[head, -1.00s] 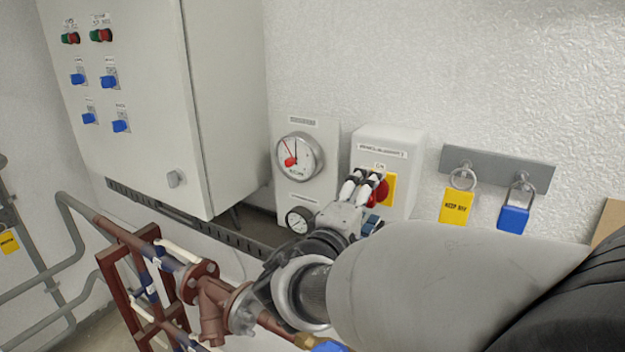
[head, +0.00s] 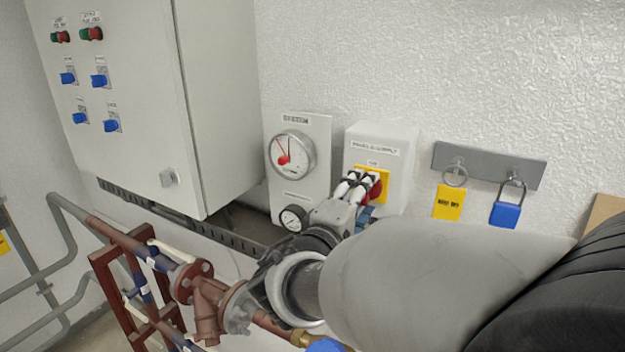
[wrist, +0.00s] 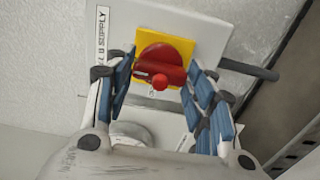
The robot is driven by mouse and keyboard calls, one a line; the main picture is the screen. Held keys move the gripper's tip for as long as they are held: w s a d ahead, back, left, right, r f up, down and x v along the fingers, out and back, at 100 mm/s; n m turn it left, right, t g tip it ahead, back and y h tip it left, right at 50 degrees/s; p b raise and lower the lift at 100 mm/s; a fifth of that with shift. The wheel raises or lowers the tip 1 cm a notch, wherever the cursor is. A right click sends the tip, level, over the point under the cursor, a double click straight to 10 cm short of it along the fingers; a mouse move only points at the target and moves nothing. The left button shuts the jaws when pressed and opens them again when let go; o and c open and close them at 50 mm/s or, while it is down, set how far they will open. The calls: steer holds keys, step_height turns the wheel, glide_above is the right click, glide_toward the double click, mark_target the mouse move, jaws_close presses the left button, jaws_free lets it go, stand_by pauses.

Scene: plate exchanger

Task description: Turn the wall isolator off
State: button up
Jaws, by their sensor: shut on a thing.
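The wall isolator (head: 402,168) is a pale box on the wall with a yellow plate (wrist: 176,42) and a red rotary handle (wrist: 163,64) on its front. A label reading like "supply" is beside the plate. My gripper (head: 356,184) is at the front of the box. In the wrist view my gripper (wrist: 160,74) has its blue-padded fingers on either side of the red handle and is shut on it. The fingers hide part of the handle and plate in the head view, so its exact angle is hard to read there.
A gauge panel (head: 318,135) with two dials is just left of the isolator. A grey cabinet (head: 135,160) stands further left. A rack (head: 440,157) with a yellow tag (head: 448,203) and a blue padlock (head: 506,214) is to the right. Brown pipework (head: 205,300) runs below.

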steer(key=shift+n, duration=0.4)
steer(key=n, duration=0.4)
steer(key=shift+b, duration=0.3)
steer(key=n+p, duration=0.1)
steer(key=n, duration=0.3)
steer(key=n+p, duration=0.1)
steer(key=n, duration=0.3)
steer(key=shift+r+p, duration=0.1)
steer(key=shift+p, duration=0.25)
steer(key=n+p, duration=0.3)
steer(key=n, duration=0.2)
steer(key=o, duration=1.1)
steer(key=shift+c, duration=0.2)
steer(key=v, duration=1.2)
